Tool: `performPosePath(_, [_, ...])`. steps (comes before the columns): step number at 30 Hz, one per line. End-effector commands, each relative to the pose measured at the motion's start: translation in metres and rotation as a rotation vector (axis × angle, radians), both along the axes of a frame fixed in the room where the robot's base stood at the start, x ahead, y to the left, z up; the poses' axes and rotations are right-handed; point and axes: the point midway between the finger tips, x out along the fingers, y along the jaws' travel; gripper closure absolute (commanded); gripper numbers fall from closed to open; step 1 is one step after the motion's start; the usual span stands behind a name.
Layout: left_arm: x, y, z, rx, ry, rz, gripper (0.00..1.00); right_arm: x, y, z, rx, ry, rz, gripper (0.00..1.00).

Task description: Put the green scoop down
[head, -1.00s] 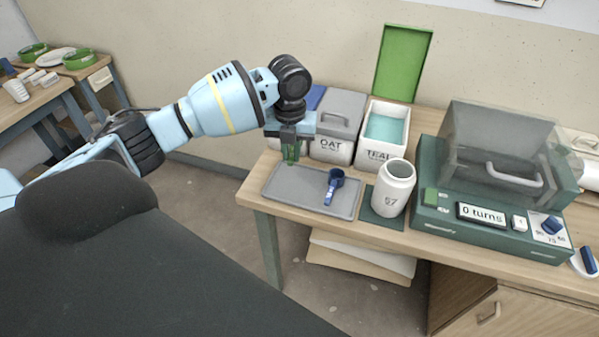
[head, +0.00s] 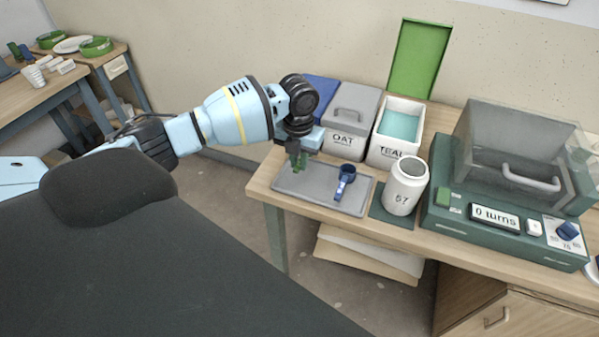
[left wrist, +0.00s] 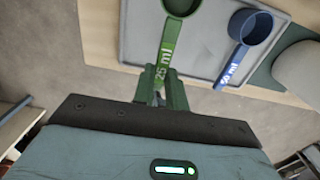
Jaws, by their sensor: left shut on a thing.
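The green scoop (left wrist: 169,45), marked 25 ml, is held by its handle in my left gripper (left wrist: 162,92). In the head view the left gripper (head: 298,160) points down over the left part of the grey tray (head: 325,206), with the green scoop (head: 301,160) between its fingers, partly hidden. I cannot tell whether the scoop touches the tray. My right gripper is not in view.
Behind the tray stand a lidded OAT bucket (head: 349,125) and an open TEAL bucket (head: 395,130). A white jar (head: 405,187) marked 57 stands right of the tray. The tray's front left is bare.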

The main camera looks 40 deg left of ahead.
Motion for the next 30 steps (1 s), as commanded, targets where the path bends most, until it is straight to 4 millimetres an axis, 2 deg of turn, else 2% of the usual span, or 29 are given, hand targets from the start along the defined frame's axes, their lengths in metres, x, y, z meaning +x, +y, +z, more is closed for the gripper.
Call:
performPosePath(2, [0.0, 0.0, -0.003, 0.0, 0.001, 0.0, 1.0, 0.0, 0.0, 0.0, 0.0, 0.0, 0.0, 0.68])
performPosePath(9, [-0.001, -0.001, -0.039, 0.0, 0.003, 0.0, 1.0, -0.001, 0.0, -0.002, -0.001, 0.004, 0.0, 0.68])
performPosePath(12, [0.0, 0.0, -0.047, 0.0, 0.001, 0.0, 1.0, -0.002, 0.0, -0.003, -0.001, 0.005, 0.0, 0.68])
performPosePath(26, [0.0, 0.0, -0.054, 0.001, 0.001, 0.0, 1.0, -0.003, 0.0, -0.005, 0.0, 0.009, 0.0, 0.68])
performPosePath(27, [0.0, 0.0, -0.054, 0.001, 0.001, 0.0, 0.84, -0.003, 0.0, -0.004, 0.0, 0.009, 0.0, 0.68])
performPosePath(30, [0.0, 0.0, -0.053, 0.001, 0.0, 0.0, 0.7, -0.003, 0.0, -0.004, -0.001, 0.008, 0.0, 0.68])
